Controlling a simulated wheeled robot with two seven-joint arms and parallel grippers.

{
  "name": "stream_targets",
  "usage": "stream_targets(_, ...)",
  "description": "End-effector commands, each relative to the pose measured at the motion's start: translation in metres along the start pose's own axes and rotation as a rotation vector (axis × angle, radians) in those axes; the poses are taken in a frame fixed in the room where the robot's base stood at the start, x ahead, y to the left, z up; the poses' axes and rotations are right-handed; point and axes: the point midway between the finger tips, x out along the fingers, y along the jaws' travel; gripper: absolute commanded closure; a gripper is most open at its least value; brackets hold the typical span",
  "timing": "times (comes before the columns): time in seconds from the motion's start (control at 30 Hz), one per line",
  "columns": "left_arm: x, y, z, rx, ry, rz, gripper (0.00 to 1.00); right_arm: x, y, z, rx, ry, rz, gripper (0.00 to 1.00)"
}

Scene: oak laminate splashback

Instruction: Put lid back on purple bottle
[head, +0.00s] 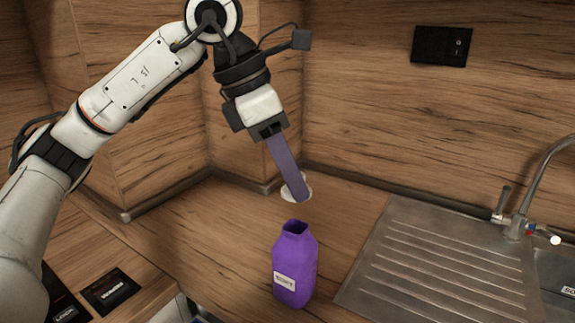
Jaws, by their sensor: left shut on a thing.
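The purple bottle (297,270) stands upright on the wooden counter, with a white label on its front and its mouth open at the top. My left gripper (297,192) comes down from above, behind and above the bottle's mouth. Its long purple-grey finger shows side-on, and the other finger is hidden behind it. It is shut on a pale round lid (306,189), which sticks out on both sides of the fingertip. The finger covers the lid's middle. The lid is apart from the bottle in the picture, and the exact gap is hard to judge. My right gripper is not in view.
A ridged steel drainboard (440,262) lies right of the bottle, with a tap (520,220) and sink beyond. A black wall socket (441,46) is at upper right. Dark panels (110,290) sit at lower left. Wooden walls close off the back.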

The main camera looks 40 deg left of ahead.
Motion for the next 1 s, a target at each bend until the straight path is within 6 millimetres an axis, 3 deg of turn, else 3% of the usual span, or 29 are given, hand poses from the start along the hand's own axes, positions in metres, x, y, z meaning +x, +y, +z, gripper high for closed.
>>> stream_targets(0.6,0.051,0.001,-0.021,0.001,0.0,-0.001,0.87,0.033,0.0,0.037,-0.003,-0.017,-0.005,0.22)
stream_targets(1.0,0.057,0.001,-0.024,0.001,0.0,0.0,0.87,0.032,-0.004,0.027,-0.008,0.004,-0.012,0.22)
